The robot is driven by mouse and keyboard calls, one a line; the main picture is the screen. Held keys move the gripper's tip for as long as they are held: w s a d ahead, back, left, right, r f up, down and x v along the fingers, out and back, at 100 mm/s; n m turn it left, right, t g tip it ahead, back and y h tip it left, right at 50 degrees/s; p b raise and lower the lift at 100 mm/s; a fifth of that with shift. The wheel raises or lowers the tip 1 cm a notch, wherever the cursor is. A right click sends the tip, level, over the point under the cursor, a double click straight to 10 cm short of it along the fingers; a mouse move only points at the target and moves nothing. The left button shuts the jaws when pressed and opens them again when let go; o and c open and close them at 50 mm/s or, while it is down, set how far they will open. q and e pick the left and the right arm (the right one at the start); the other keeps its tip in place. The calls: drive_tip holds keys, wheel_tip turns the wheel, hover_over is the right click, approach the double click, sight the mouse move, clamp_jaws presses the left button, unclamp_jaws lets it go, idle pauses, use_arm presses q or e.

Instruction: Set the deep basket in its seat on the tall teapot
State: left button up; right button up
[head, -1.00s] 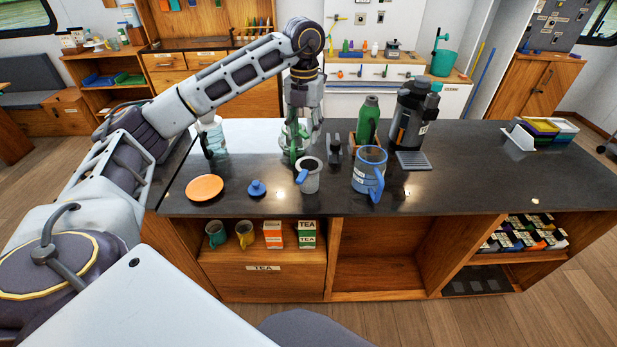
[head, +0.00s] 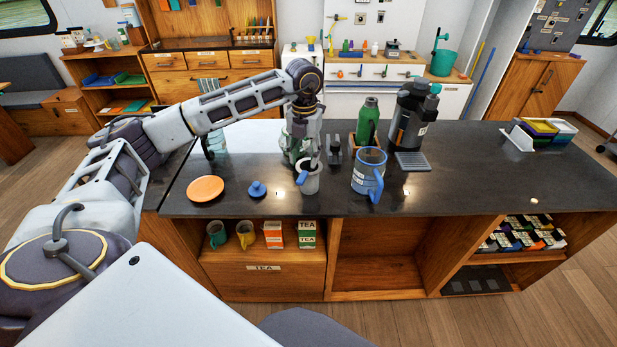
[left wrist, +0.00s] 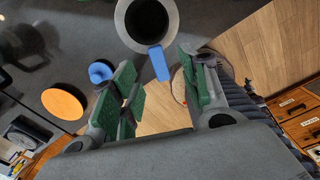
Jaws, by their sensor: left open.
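A grey, dark-mouthed cup with a blue handle (head: 311,184), which looks like the deep basket, stands upright on the dark counter. My left gripper (head: 309,160) is open just above it. In the left wrist view the cup's rim (left wrist: 121,18) is at the top, and its blue handle (left wrist: 159,64) lies in the gap between the open fingers (left wrist: 157,75); I cannot tell if they touch. A clear jug with blue rim and handle (head: 369,170), perhaps the tall teapot, stands to the right. A green-trimmed glass vessel (head: 290,151) is partly hidden behind my gripper.
A blue knobbed lid (head: 257,189) and an orange plate (head: 205,189) lie to the left. A green bottle (head: 367,122), a dark flask (head: 408,115) and a slatted tray (head: 412,161) stand behind and right. The counter's right half is mostly clear.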

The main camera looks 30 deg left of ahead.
sight(304, 173)
use_arm(q)
drive_tip(key=shift+f, duration=0.4)
drive_tip(key=shift+f, duration=0.15)
drive_tip(key=shift+a+f+p, duration=0.2)
drive_tip(key=shift+f+p, duration=0.4)
drive_tip(key=shift+f, duration=1.8)
clamp_jaws()
